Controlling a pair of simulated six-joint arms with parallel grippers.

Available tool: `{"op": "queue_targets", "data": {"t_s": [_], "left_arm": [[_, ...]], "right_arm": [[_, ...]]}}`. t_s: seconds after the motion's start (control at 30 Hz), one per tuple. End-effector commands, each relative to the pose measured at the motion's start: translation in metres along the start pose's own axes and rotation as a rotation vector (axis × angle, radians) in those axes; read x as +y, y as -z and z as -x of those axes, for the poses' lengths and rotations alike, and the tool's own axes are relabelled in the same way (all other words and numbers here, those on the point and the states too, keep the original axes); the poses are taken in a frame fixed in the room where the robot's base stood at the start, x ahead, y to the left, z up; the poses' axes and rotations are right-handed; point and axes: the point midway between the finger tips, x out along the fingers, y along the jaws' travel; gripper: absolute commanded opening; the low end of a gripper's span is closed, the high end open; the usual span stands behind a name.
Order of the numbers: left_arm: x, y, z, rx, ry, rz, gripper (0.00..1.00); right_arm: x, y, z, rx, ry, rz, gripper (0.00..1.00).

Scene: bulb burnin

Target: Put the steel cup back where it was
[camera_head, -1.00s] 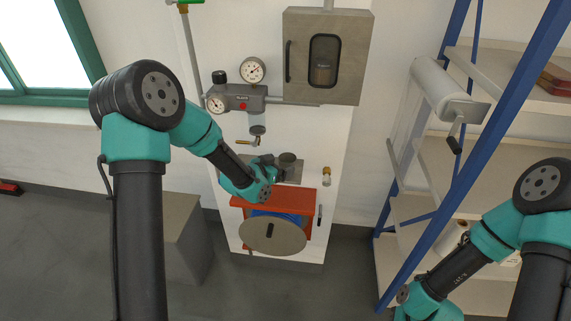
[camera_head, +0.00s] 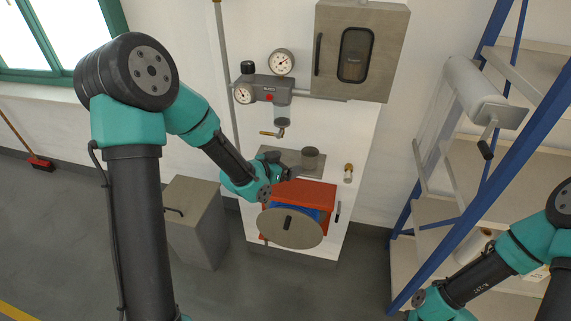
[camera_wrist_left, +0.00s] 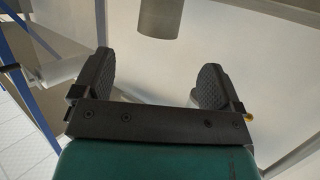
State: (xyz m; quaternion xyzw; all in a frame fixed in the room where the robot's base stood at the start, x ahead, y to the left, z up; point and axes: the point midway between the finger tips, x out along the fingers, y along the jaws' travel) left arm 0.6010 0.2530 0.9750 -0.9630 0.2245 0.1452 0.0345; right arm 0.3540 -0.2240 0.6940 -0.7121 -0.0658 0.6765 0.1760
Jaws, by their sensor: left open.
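The steel cup (camera_head: 310,158), a dark grey cylinder, stands upright on the small grey shelf (camera_head: 319,172) on the white panel, below the gauges. It also shows as a grey cylinder (camera_wrist_left: 160,17) at the top of the left wrist view, beyond the fingertips. My left gripper (camera_head: 286,165) is just left of the cup in the head view. In the left wrist view its two fingers (camera_wrist_left: 153,70) are spread wide with nothing between them, apart from the cup. My right arm enters at the lower right, with its gripper out of view.
A regulator with gauges (camera_head: 282,62) and a small tap (camera_head: 272,133) sit above the shelf. A grey cabinet (camera_head: 390,50) is at the upper right. An orange hose reel housing (camera_head: 325,194) is below. A blue-framed rack (camera_head: 455,190) stands right.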

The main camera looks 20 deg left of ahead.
Motion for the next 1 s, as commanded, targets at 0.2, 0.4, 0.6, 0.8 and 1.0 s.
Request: {"op": "queue_targets", "data": {"t_s": [0.2,0.4,0.6,0.8,1.0], "left_arm": [[0.000,-0.001,0.000,-0.002,0.000,0.001,0.91],[0.007,-0.042,-0.002,-0.109,0.004,0.075,0.91],[0.038,-0.156,0.013,-0.425,0.024,0.292,0.91],[0.093,-0.275,0.067,-0.830,0.064,0.558,0.91],[0.131,-0.325,0.111,-1.064,0.097,0.707,0.91]], "right_arm": [[0.000,0.000,0.000,0.000,0.000,0.000,0.00],[0.000,0.000,0.000,0.000,0.000,0.000,0.00],[0.000,0.000,0.000,0.000,0.000,0.000,0.00],[0.000,0.000,0.000,0.000,0.000,0.000,0.00],[0.000,0.000,0.000,0.000,0.000,0.000,0.00]]}}
